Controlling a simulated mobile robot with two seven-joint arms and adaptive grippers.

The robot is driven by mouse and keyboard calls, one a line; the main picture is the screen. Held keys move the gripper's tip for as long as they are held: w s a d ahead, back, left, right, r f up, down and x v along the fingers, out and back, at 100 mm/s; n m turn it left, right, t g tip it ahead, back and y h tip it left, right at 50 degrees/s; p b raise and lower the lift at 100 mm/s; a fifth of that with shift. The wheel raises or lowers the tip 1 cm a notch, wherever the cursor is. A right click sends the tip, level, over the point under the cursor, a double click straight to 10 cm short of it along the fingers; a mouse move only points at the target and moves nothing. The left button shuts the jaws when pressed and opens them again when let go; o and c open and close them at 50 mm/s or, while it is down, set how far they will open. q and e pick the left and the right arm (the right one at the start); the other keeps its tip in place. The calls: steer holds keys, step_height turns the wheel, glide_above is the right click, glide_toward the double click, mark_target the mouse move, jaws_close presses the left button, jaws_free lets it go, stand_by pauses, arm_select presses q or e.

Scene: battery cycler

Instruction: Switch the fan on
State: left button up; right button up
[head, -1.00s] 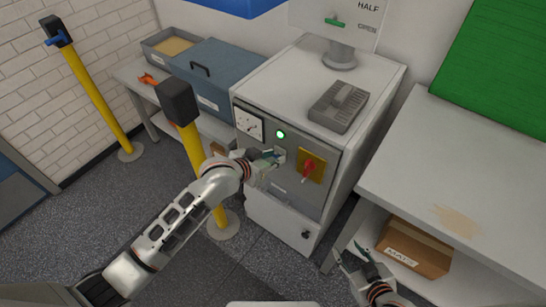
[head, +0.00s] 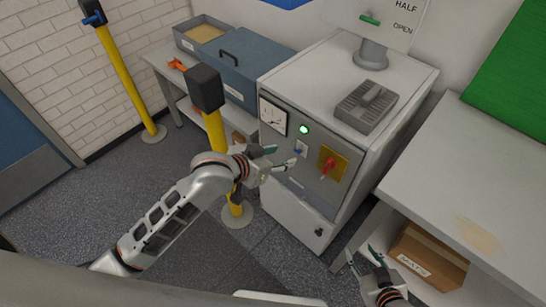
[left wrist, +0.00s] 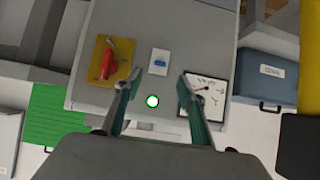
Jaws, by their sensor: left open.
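A small white switch plate with a blue rocker (head: 301,149) sits on the grey front panel (head: 296,182) of a white cabinet. It also shows in the left wrist view (left wrist: 158,62), between and beyond my fingertips. I cannot tell which way the rocker is set. A green lamp (head: 304,129) above it is lit. A red rotary handle (head: 328,166) on a yellow plate is to its right. My left gripper (head: 281,157) is open and empty, in front of the panel, apart from the switch. My right gripper (head: 362,252) is open and empty by the bench. No fan is identifiable.
A dial gauge (head: 272,117) is left of the lamp. A yellow post (head: 216,128) with a black head stands beside my left arm. A white bench (head: 470,170) is at right, a cardboard box (head: 428,258) on its lower shelf. A blue case (head: 245,65) stands at back left.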

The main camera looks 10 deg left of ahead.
arm_select(q)
steer(key=v, duration=0.3)
steer(key=shift+s+r, duration=0.1)
steer(key=shift+s, duration=0.05)
stand_by(0.4)
steer(key=s+a+f+n+t+y, duration=0.1)
steer(key=s+a+f+n+y, duration=0.2)
steer(key=s+a+f, duration=1.3)
step_height(320, 180, down, 3)
steer(key=shift+s+a+f+y, duration=0.2)
steer(key=shift+s+a+y, duration=0.1)
steer(key=shift+s+y, duration=0.4)
